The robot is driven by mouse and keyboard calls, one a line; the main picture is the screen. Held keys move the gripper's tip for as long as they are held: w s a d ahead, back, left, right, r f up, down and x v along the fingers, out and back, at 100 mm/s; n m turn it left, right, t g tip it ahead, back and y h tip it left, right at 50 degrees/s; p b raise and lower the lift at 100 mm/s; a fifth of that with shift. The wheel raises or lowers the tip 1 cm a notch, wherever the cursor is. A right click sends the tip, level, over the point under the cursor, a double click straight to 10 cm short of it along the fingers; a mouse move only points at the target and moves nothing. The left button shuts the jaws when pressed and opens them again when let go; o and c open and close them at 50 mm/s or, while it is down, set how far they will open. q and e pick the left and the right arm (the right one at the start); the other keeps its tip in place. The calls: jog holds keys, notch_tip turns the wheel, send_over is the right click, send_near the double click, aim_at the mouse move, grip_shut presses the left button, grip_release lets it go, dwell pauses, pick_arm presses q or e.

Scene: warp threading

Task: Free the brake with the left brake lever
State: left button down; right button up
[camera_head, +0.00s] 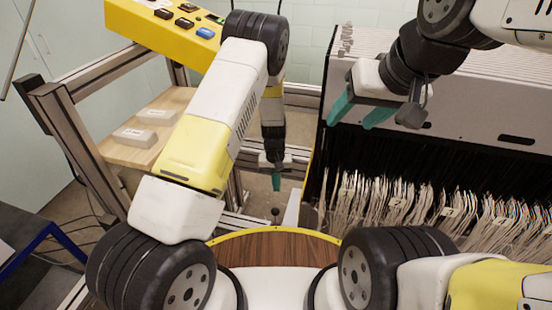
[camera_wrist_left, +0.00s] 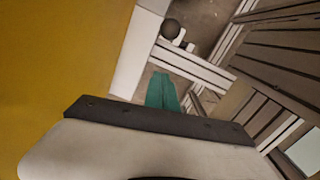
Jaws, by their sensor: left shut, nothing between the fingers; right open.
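A small dark ball knob on a short stem, which looks like the left brake lever (camera_head: 275,212), stands low beside the machine frame. In the left wrist view the dark ball (camera_wrist_left: 170,29) shows at the top, ahead of my fingers and apart from them. My left gripper (camera_head: 276,183) points down above the knob, its green fingers shut and empty. Its fingers also show in the left wrist view (camera_wrist_left: 162,92). My right gripper (camera_head: 363,112) is open and empty, raised in front of the grey machine panel at the upper right. The lower part of the lever is hard to make out.
A yellow control box (camera_head: 160,28) with buttons is at the upper left. A wooden shelf (camera_head: 125,152) with grey blocks sits on the metal frame. Bundles of pale threads (camera_head: 440,205) hang at the right. Metal rails surround the narrow gap near the knob.

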aim_at(276, 219)
pick_arm(q)
jog(key=shift+s+f, duration=0.8)
jog(key=shift+s, duration=0.2)
jog(key=shift+s+f, duration=0.8)
jog(key=shift+s, duration=0.2)
